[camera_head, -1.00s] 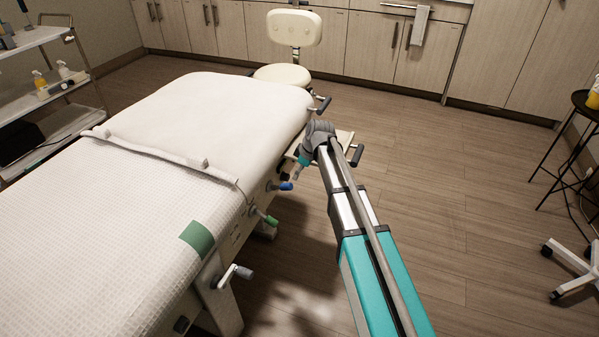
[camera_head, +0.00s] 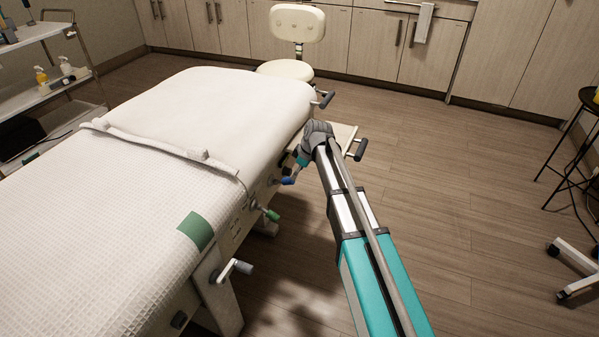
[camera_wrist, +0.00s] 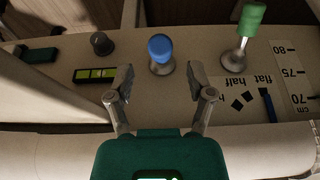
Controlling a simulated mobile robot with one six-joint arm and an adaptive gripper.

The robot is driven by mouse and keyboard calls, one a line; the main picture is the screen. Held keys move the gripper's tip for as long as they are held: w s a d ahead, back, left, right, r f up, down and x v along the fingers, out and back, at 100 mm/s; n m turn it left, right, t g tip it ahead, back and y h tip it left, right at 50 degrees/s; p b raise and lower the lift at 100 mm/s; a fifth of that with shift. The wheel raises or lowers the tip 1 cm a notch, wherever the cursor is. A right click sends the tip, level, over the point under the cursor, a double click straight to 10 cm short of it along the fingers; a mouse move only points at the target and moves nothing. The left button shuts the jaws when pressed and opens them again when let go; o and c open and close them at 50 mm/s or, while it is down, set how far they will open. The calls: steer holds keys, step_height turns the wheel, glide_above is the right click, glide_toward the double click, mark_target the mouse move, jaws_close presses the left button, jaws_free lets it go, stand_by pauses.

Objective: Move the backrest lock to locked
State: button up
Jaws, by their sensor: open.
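On the side of the treatment bed, a blue-tipped lever (camera_wrist: 161,54) stands out on a grey stem; it also shows in the head view (camera_head: 288,181). A green-handled lever (camera_wrist: 244,32) stands to its right in the wrist view, beside upside-down "half" and "flat" marks; a green knob (camera_head: 271,215) shows in the head view. No label reads as a backrest lock, so I cannot tell which control it is. My gripper (camera_wrist: 160,82) is open and empty, its fingers on either side of the blue lever's line, just short of it. In the head view my wrist mostly hides the gripper.
A dark round knob (camera_wrist: 101,43) and a level vial (camera_wrist: 96,75) sit left of the blue lever. A crank handle (camera_head: 236,268) sticks out nearer on the bed (camera_head: 110,240). A stool (camera_head: 286,71) stands behind.

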mark_target(284, 181)
steer(key=shift+b+x, duration=1.95)
steer(key=shift+x, duration=0.35)
steer(key=shift+w+a+f, duration=0.1)
steer(key=shift+f, duration=0.15)
steer(key=shift+c, duration=0.2)
